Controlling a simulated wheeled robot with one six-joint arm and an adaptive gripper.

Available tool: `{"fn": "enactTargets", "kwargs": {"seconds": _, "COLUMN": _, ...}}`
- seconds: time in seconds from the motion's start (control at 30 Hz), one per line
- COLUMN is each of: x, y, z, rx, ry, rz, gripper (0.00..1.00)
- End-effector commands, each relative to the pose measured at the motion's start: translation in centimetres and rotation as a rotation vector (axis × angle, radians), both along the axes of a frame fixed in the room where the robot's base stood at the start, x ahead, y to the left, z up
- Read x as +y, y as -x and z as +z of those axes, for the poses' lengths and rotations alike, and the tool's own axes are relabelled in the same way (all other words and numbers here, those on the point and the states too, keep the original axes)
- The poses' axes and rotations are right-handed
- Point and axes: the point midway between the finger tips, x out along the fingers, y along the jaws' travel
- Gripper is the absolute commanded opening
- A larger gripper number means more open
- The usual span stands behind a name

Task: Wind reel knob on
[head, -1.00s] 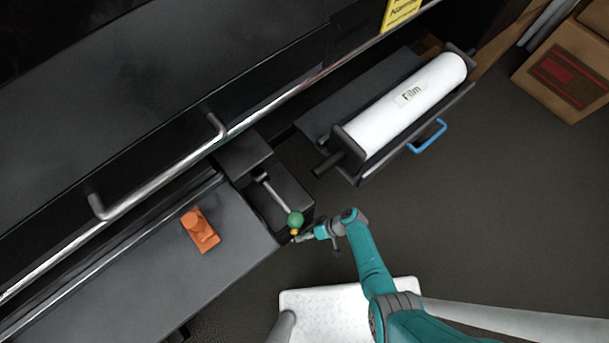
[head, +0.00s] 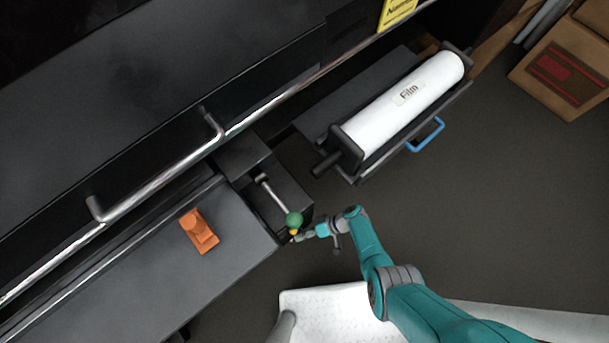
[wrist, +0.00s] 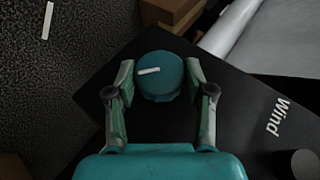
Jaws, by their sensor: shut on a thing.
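The reel knob (wrist: 160,85) is a round teal knob with a white mark, seen end-on in the wrist view. The mark lies nearly level, rising slightly to the right. The knob sits on a dark panel (wrist: 225,105) that bears the word "Wind" to its right. My gripper (wrist: 160,80) is shut on the knob, one finger on each side. In the head view my gripper (head: 303,236) is at the front corner of the black box, where the knob is too small or hidden to make out.
A lever with a green ball (head: 294,219) stands close to my gripper. A white film roll (head: 400,105) lies in a cradle with a blue handle (head: 426,135) at upper right. An orange part (head: 199,231) sits on the grey table (head: 130,275). Open floor lies to the right.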

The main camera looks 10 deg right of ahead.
Motion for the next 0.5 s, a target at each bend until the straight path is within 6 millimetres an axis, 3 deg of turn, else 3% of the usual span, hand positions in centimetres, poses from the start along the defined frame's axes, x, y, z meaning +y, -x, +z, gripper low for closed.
{"fn": "enactTargets", "kwargs": {"seconds": 0.03, "x": 0.0, "y": 0.18, "z": -0.06, "rx": 0.002, "ry": 0.001, "rz": 0.001, "gripper": 0.18}}
{"fn": "enactTargets", "kwargs": {"seconds": 0.07, "x": 0.0, "y": 0.19, "z": -0.07, "rx": 0.002, "ry": 0.001, "rz": 0.002, "gripper": 0.55}}
{"fn": "enactTargets", "kwargs": {"seconds": 0.17, "x": 0.0, "y": 0.17, "z": -0.06, "rx": 0.002, "ry": 0.001, "rz": 0.001, "gripper": 0.78}}
{"fn": "enactTargets", "kwargs": {"seconds": 0.5, "x": 0.0, "y": 0.08, "z": -0.04, "rx": 0.001, "ry": 0.0, "rz": 0.0, "gripper": 0.78}}
